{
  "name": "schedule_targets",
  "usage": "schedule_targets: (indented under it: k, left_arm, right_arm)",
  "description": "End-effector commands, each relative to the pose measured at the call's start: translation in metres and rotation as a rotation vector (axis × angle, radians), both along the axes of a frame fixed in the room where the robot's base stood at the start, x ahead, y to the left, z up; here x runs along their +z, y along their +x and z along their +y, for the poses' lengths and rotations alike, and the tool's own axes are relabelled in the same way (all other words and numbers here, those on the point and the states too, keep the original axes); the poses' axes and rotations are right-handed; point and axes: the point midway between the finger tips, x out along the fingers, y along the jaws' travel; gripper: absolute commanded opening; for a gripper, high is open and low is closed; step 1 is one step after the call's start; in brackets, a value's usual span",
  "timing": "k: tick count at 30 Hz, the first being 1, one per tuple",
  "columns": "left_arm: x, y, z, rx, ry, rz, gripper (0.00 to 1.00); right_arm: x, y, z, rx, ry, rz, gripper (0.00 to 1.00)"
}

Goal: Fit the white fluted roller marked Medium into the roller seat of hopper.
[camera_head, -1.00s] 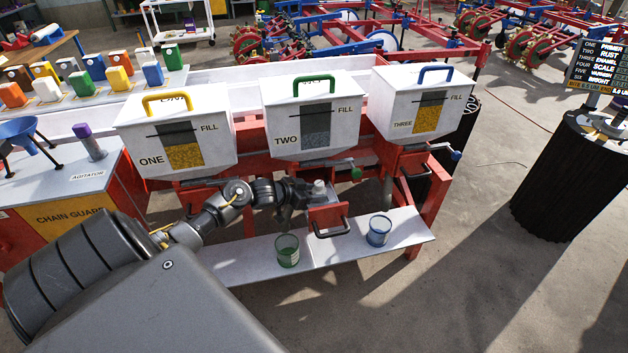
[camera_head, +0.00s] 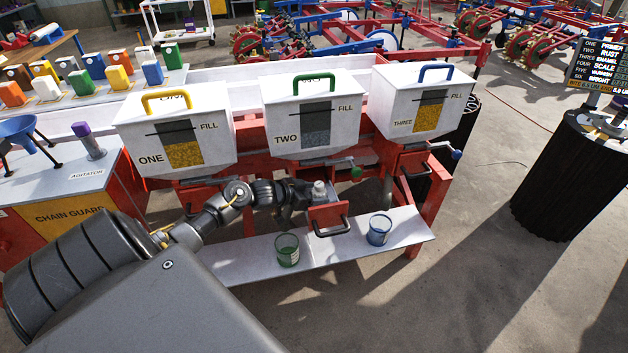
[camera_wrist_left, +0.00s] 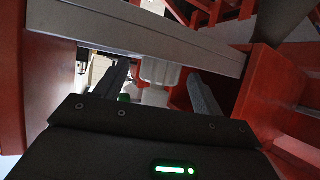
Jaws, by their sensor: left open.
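The white fluted roller (camera_head: 319,188) sits in the red roller seat (camera_head: 326,211) under hopper TWO (camera_head: 315,112). Its marking cannot be read. My left gripper (camera_head: 300,195) is beside the roller, at its left in the head view. In the left wrist view the roller (camera_wrist_left: 158,72) shows between the two fingers of my left gripper (camera_wrist_left: 160,85), with gaps on both sides, so the gripper is open. A pale bar crosses in front and hides the roller's upper part. My right gripper is in neither view.
A green cup (camera_head: 287,250) and a blue cup (camera_head: 379,230) stand on the white shelf (camera_head: 335,255) below the hoppers. Hopper ONE (camera_head: 172,130) and hopper THREE (camera_head: 417,105) flank hopper TWO. A black handle (camera_head: 331,228) sticks out at the front of the seat.

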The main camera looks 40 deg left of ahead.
Motion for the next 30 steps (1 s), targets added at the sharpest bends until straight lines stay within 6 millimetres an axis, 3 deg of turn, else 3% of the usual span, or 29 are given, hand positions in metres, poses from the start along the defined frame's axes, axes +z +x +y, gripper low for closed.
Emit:
schedule_targets:
  k: [2,9,15,21,30]
  left_arm:
    - [0.0,0.0,0.0,0.0,0.0,0.0,0.69]
    - [0.028,-0.052,0.015,-0.002,0.002,0.003,0.69]
    - [0.042,-0.081,0.023,0.0,0.001,0.001,0.69]
    - [0.048,-0.092,0.026,-0.001,-0.001,-0.001,0.69]
    - [0.049,-0.093,0.027,0.0,0.0,-0.001,0.69]
  right_arm:
    - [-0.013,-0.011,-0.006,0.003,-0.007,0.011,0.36]
    - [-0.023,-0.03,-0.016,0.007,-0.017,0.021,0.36]
    - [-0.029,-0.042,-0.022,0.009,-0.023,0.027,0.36]
    - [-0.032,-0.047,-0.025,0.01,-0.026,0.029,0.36]
    - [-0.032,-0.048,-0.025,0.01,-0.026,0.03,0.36]
